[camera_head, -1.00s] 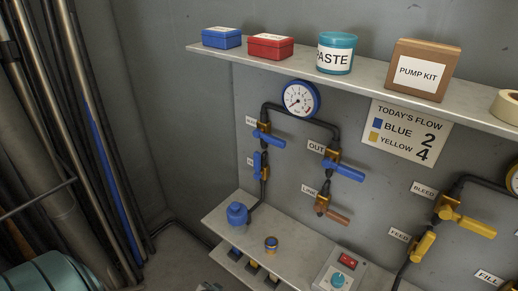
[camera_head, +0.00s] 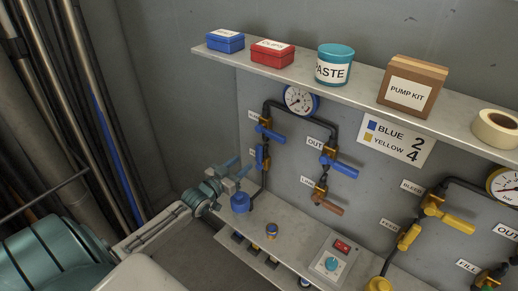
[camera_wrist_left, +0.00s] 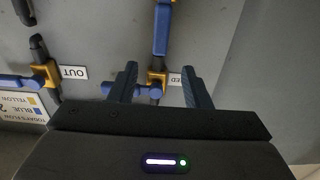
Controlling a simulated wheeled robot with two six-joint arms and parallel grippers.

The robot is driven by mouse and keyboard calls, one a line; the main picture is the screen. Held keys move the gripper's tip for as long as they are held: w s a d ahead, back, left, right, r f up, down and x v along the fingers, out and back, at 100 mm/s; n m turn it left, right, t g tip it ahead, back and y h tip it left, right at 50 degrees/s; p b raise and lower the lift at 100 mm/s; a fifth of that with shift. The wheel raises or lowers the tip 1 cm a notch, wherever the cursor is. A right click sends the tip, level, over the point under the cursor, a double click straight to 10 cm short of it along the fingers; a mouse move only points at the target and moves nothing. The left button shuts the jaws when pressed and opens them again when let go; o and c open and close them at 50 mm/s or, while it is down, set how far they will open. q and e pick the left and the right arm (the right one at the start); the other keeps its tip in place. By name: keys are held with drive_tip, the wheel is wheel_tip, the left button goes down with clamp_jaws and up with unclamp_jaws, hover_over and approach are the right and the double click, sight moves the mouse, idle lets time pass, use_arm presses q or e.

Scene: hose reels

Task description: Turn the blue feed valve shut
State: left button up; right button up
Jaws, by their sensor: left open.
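The blue feed valve (camera_head: 261,157) is on the left pipe of the blue loop, its blue handle upright along the pipe. The handle also shows in the left wrist view (camera_wrist_left: 161,28), beyond the fingertips. My left gripper (camera_head: 241,168) is open and empty, just left of the valve and apart from it. In the left wrist view its fingers (camera_wrist_left: 159,69) frame a brass valve body with a label ending in "ED"; one finger partly covers the label. My right gripper is not in view.
The bleed valve (camera_head: 268,130) is just above, its blue handle pointing right. The OUT valve (camera_head: 340,163) and an orange-handled valve (camera_head: 326,203) are further right. An upper shelf (camera_head: 360,92) holds boxes.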

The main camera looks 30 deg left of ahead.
sight(257, 151)
use_arm(q)
drive_tip(key=w+b, duration=0.4)
drive_tip(key=b, duration=0.1)
drive_tip(key=shift+w+d+f, duration=0.15)
drive_tip(key=shift+w+f, duration=0.15)
drive_tip(key=w, duration=0.1)
drive_tip(key=w+b, duration=0.1)
drive_tip(key=w, duration=0.1)
drive_tip(key=w+b, duration=0.1)
drive_tip(key=shift+w+d+r, duration=0.2)
drive_tip(key=shift+w+r, duration=0.05)
drive_tip(key=shift+w, duration=0.8)
drive_tip(key=shift+d, duration=0.1)
clamp_jaws()
